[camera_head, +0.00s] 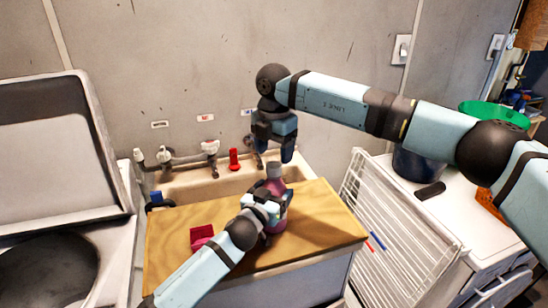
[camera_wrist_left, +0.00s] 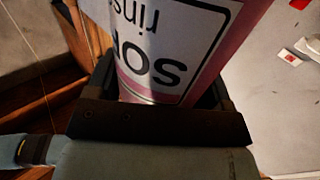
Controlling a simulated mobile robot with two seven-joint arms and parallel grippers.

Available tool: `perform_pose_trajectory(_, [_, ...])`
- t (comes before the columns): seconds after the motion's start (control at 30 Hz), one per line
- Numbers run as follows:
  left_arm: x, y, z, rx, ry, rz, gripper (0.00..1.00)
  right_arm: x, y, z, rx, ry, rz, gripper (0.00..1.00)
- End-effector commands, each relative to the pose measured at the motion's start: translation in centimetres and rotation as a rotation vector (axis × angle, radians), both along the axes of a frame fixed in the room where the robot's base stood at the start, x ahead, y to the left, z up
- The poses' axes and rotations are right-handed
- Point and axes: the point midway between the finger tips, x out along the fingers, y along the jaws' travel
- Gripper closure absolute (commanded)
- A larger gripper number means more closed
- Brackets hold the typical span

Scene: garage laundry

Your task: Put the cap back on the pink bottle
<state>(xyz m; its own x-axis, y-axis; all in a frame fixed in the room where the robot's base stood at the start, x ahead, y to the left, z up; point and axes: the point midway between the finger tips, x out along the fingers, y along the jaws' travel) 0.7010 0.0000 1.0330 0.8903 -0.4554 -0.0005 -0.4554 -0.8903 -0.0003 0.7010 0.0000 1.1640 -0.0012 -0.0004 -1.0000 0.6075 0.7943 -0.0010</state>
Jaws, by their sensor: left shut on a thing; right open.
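The pink bottle (camera_head: 276,186) stands upright on the wooden top, with a grey piece at its top. I cannot tell whether this grey piece is the cap or the bare neck. My left gripper (camera_head: 272,212) is shut around the bottle's body. In the left wrist view the bottle (camera_wrist_left: 200,45) fills the space between the fingers, its white label showing black letters. My right gripper (camera_head: 273,154) is open, pointing down just above the bottle top, and looks empty. No separate cap can be made out.
The wooden top (camera_head: 325,220) also bears a dark red block (camera_head: 202,237). Behind it are a sink (camera_head: 195,188), taps and a red item (camera_head: 234,159). A white drying rack (camera_head: 375,230) stands right, a washer (camera_head: 60,250) left. The wooden top's right part is clear.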

Motion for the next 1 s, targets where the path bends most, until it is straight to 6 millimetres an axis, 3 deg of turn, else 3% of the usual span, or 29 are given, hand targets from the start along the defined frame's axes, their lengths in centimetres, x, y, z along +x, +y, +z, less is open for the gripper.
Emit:
perform_pose_trajectory(0.23, [0.0, 0.0, 0.0, 0.000, 0.000, 0.000, 0.92, 0.0, 0.0, -0.1, 0.001, 0.001, 0.009, 0.37])
perform_pose_trajectory(0.37, [0.0, 0.0, 0.0, 0.000, 0.000, 0.000, 0.92, 0.0, 0.0, 0.1, 0.001, 0.001, 0.098, 0.37])
perform_pose_trajectory(0.57, [0.0, 0.0, 0.0, 0.000, 0.000, 0.000, 0.92, 0.0, 0.0, 0.7, 0.001, 0.000, 0.454, 0.37])
perform_pose_trajectory(1.0, [0.0, 0.0, 0.0, 0.000, 0.000, 0.000, 0.92, 0.0, 0.0, 2.3, 0.002, 0.001, 1.433, 0.37])
